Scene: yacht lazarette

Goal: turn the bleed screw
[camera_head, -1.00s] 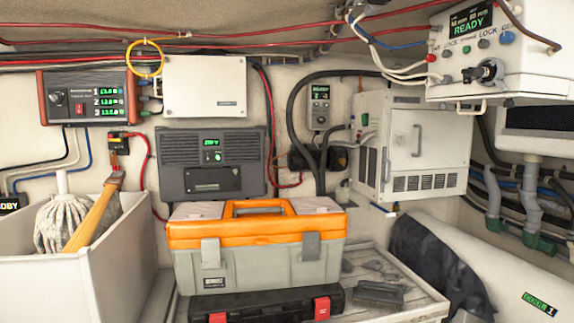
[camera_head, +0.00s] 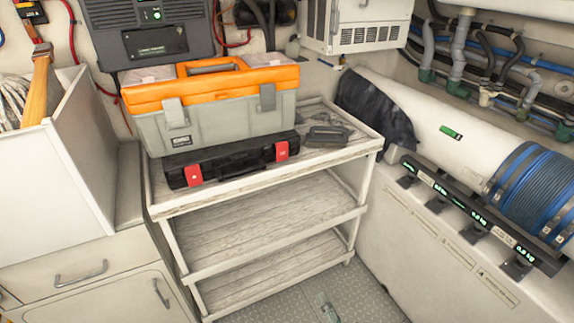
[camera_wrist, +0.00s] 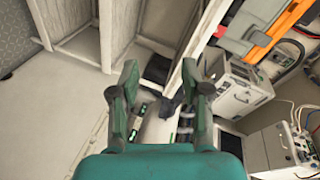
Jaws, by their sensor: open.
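I cannot make out a bleed screw in either view. My gripper (camera_wrist: 160,70) shows in the wrist view, its two dark green fingers apart with nothing held between them. Beyond the fingers lie the white bench side and a shelf edge, seen turned on their side. My gripper does not show clearly in the head view.
An orange and grey toolbox (camera_head: 215,100) and a black case (camera_head: 230,158) stand on a shelf unit (camera_head: 270,208) with bare lower shelves. A blue hose coil (camera_head: 545,190) and a black rail with green displays (camera_head: 455,198) are at right. Patterned floor (camera_head: 375,295) shows below.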

